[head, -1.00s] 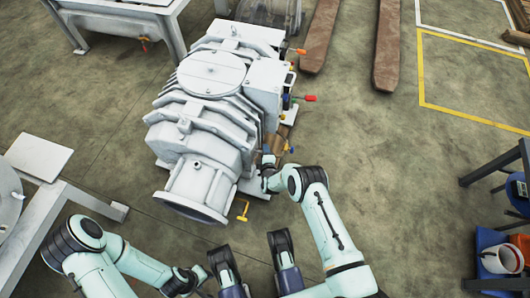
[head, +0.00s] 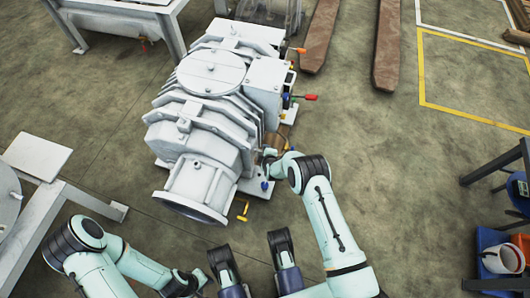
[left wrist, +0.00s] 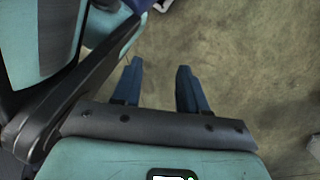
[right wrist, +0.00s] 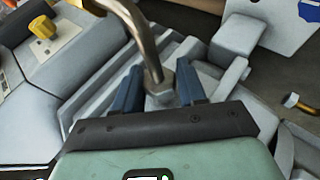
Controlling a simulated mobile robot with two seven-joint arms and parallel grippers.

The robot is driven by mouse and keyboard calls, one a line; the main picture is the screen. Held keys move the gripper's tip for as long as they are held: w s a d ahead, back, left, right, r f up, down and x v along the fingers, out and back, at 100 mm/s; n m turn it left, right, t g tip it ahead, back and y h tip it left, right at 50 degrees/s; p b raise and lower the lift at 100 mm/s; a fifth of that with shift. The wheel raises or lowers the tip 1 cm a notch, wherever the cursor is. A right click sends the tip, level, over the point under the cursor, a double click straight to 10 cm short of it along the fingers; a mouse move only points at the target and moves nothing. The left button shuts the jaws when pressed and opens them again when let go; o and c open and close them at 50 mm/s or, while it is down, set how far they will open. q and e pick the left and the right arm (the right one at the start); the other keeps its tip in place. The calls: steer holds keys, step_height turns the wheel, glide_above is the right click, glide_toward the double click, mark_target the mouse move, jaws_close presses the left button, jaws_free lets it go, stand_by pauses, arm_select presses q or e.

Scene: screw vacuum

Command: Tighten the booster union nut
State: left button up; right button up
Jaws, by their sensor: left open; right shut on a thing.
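In the right wrist view, a hexagonal metal union nut (right wrist: 160,97) sits at the lower end of a curved metal pipe (right wrist: 145,40). My right gripper (right wrist: 159,75) has one blue finger on each side of the nut and is shut on it. In the head view my right arm reaches to the right side of the large white vacuum pump (head: 205,120), and its gripper is mostly hidden there. My left gripper (head: 203,276) is low in the head view, well away from the pump. In the left wrist view its fingers (left wrist: 160,75) are apart, with bare floor between them.
Red (head: 311,97) and yellow (head: 243,211) handles stick out from the pump. A white frame (head: 50,215) stands at left. A dark bench (head: 500,160) and a white bucket (head: 500,260) are at right.

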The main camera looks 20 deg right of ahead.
steer(key=o, duration=1)
steer(key=shift+c, duration=0.2)
arm_select(q)
steer(key=w+d+r+t+p, duration=0.2)
steer(key=w+r+p, duration=0.4)
steer(key=w+r, duration=0.3)
steer(key=shift+w+m+t, duration=0.3)
steer(key=shift+w+t, duration=0.05)
steer(key=shift+t, duration=0.55)
arm_select(e)
steer(key=v, duration=1.3)
steer(key=shift+s+r, duration=0.15)
arm_select(q)
steer(key=shift+f, duration=0.1)
